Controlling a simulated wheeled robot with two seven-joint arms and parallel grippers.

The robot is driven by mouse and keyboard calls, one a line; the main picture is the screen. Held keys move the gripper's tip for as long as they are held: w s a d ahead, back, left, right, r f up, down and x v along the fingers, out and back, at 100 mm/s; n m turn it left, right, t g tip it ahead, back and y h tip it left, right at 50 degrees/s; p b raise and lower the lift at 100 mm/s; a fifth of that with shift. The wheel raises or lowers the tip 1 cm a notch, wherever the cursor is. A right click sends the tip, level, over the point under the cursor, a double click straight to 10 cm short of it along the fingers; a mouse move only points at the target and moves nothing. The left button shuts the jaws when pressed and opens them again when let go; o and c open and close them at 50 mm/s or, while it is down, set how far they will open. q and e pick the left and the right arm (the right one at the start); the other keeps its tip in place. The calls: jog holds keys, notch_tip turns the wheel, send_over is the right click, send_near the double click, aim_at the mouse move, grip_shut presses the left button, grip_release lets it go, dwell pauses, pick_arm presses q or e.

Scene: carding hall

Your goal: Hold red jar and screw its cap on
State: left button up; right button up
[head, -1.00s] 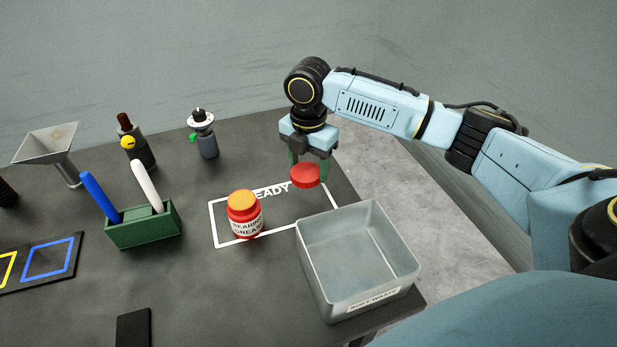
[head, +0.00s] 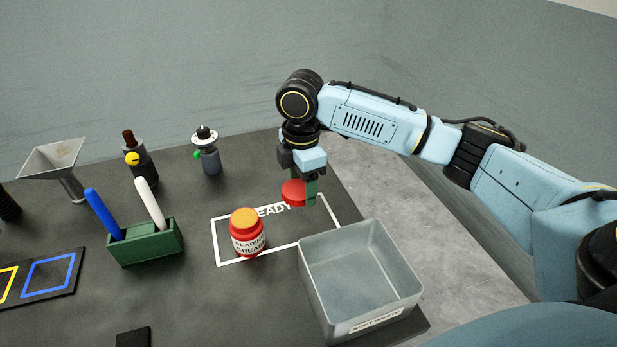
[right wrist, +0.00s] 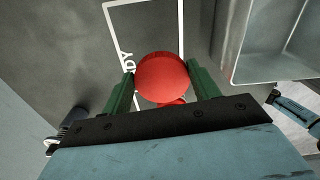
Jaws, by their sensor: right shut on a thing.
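The red jar (head: 247,236) stands upright inside the white outlined READY area on the table. Its top shows orange and its label reads bearing grease. My right gripper (head: 301,194) is shut on the red cap (head: 292,192) and holds it above the table, to the right of and beyond the jar. In the right wrist view the cap (right wrist: 162,77) sits between the two green fingers, with a bit of red showing below it. The cap and jar are apart. My left gripper is not in view.
A grey open bin (head: 335,290) stands right of the jar near the table edge. A green holder (head: 150,246) with a blue and a white handle is to the left. The table in front of the jar is clear.

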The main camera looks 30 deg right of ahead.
jog(key=s+a+r+m, duration=0.2)
jog(key=s+a+m, duration=0.2)
jog(key=m, duration=1.2)
jog(key=a, duration=0.3)
jog(key=shift+s+m, duration=0.25)
jog(key=shift+m, duration=0.05)
